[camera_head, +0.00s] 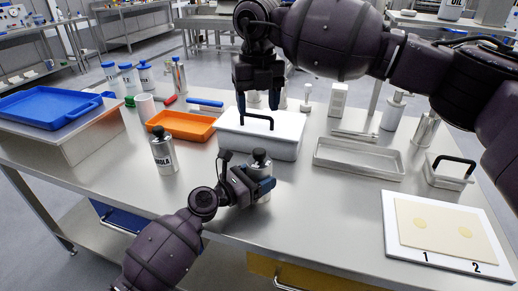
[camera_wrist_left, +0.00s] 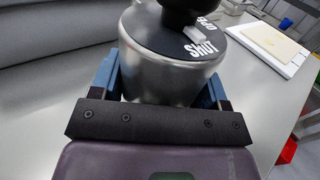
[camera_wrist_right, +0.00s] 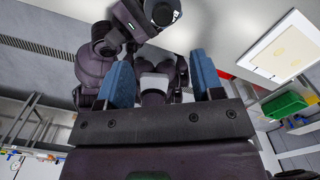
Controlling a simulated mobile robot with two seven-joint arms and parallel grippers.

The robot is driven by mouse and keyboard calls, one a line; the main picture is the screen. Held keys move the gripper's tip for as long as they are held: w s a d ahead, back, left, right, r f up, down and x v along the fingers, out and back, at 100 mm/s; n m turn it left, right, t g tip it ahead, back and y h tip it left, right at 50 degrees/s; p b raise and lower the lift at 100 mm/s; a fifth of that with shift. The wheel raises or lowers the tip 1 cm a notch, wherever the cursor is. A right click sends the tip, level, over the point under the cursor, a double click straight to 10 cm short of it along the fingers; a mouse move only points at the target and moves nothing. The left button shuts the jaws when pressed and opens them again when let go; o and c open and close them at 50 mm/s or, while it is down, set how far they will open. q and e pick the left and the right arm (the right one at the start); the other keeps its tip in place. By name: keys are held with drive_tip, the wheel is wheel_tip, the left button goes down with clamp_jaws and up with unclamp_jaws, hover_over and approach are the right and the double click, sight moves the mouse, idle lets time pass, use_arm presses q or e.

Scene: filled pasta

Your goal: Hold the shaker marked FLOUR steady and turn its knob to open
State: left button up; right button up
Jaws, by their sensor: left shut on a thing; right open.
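My left gripper (camera_head: 252,184) is shut on the sides of a steel shaker (camera_head: 260,164) standing upright at the table's front. In the left wrist view the shaker (camera_wrist_left: 165,70) sits between the blue fingers. Its dark lid shows the word SHUT, part of OPEN and a small white mark near them. A black knob (camera_wrist_left: 190,8) on top is cut by the frame edge. No FLOUR label is visible on it. My right gripper (camera_head: 258,100) is open and empty, fingers down, behind and above the shaker, over a white lidded box (camera_head: 285,143).
A second shaker (camera_head: 163,157), its label ending in OLA, stands left of the held one. An orange tray (camera_head: 208,133) lies behind. A metal tray (camera_head: 350,172) and a white board with a numbered pasta sheet (camera_head: 391,233) lie right. Bare table surrounds the held shaker's front.

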sight(259, 152)
wheel_tip(259, 152, down, 12)
drive_tip(key=m, duration=0.5)
drive_tip(key=shift+d+f, duration=0.15)
idle(0.4)
drive_tip(key=shift+c, duration=0.2)
drive_tip(key=c, duration=0.9)
